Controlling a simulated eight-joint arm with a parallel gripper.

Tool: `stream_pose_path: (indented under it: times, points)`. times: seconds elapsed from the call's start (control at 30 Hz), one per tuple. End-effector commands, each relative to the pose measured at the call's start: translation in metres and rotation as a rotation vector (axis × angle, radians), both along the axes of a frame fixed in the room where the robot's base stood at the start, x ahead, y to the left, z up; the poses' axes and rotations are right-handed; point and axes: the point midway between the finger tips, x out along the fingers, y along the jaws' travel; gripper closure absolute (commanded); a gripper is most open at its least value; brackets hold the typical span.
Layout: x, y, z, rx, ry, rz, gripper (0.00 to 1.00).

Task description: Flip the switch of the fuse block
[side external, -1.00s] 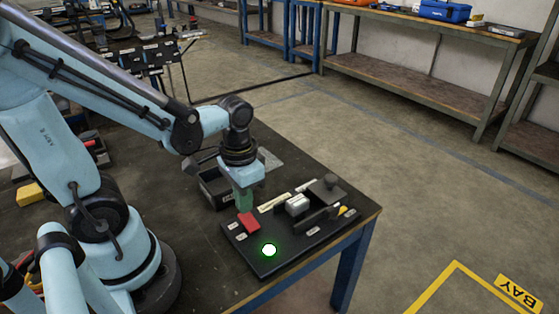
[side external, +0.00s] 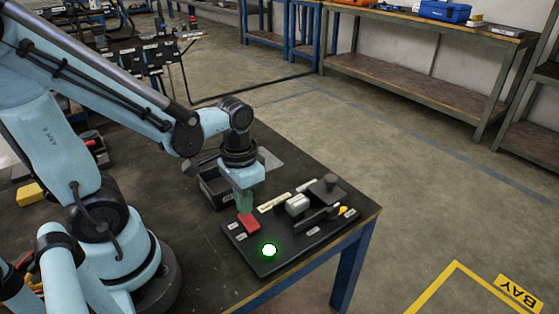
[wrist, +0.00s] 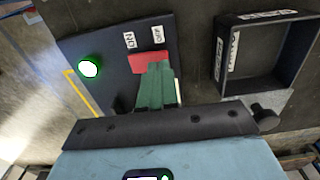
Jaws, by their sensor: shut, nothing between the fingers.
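The fuse block is a dark flat panel (side external: 286,262) near the table's front corner. Its red switch (side external: 249,222) is on the panel's left part, and a round green light (side external: 269,250) glows in front of it. In the wrist view the red switch (wrist: 144,60) lies below white ON and OFF labels (wrist: 143,38). My gripper (side external: 244,208) points down with its green fingers shut and empty. The fingertips (wrist: 157,68) are at the red switch and hide part of it. I cannot tell whether they touch it.
A black open box (side external: 211,190) stands behind the panel, and shows at the upper right in the wrist view (wrist: 258,88). A grey block (side external: 298,205) and a dark piece with a round knob (side external: 328,186) are on the panel's right part. The table edge is close at the right.

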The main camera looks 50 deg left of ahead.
Motion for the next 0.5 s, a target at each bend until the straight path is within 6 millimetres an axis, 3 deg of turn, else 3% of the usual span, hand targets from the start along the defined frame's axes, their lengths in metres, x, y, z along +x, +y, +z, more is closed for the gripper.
stream_pose_path:
  times: [0.5]
  points:
    - [0.0006,0.0,-0.0071,0.0,0.0,0.0,1.0]
